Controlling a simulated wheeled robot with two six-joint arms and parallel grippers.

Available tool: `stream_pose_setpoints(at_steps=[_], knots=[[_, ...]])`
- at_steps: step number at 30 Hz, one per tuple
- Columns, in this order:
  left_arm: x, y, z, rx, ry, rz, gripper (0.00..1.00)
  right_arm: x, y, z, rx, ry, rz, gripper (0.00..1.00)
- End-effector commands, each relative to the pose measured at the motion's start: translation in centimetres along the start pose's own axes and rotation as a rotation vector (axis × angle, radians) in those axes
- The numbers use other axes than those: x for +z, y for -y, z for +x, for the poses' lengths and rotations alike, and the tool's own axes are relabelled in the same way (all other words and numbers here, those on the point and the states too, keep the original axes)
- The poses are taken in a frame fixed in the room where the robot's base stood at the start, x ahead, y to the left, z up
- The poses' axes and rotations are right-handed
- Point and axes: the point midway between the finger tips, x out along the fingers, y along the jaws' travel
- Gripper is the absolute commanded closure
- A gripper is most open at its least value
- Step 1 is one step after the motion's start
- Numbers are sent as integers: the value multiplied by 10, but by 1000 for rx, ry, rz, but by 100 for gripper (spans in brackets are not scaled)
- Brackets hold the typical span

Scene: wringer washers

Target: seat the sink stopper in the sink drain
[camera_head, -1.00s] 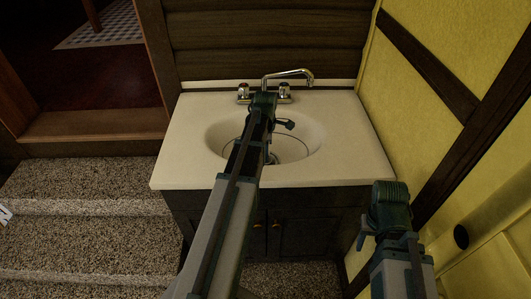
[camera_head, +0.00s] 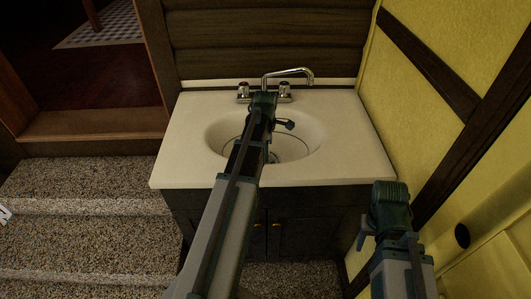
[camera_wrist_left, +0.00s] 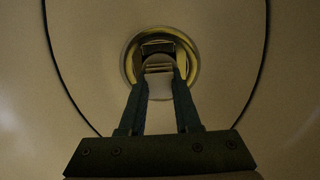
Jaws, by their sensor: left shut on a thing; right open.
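The white sink basin (camera_head: 308,138) lies below the faucet in the head view. My left gripper (camera_head: 271,158) reaches down into it, and my arm covers much of the basin. In the left wrist view, my left gripper (camera_wrist_left: 160,75) is shut on the small pale sink stopper (camera_wrist_left: 158,64). The stopper is over the brass-coloured round drain (camera_wrist_left: 190,66), within its outline. I cannot tell how deep it sits or whether it touches the drain. My right gripper (camera_head: 364,238) is open and empty, outside the sink at the right.
A chrome faucet (camera_head: 290,74) with two knobs rises behind the basin. The pale counter (camera_head: 352,165) around it is clear. A dark cabinet (camera_head: 310,228) stands below. A yellow wall (camera_head: 405,90) closes the right side, and carpeted steps (camera_head: 80,190) lie left.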

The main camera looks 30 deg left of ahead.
Motion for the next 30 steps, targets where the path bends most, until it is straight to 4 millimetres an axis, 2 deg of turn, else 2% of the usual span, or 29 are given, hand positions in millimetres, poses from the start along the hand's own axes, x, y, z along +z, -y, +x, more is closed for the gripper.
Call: stream_pose_setpoints(at_steps=[30], knots=[[0,0,5,0,0,0,100,0,0,5,0,0,0,50]])
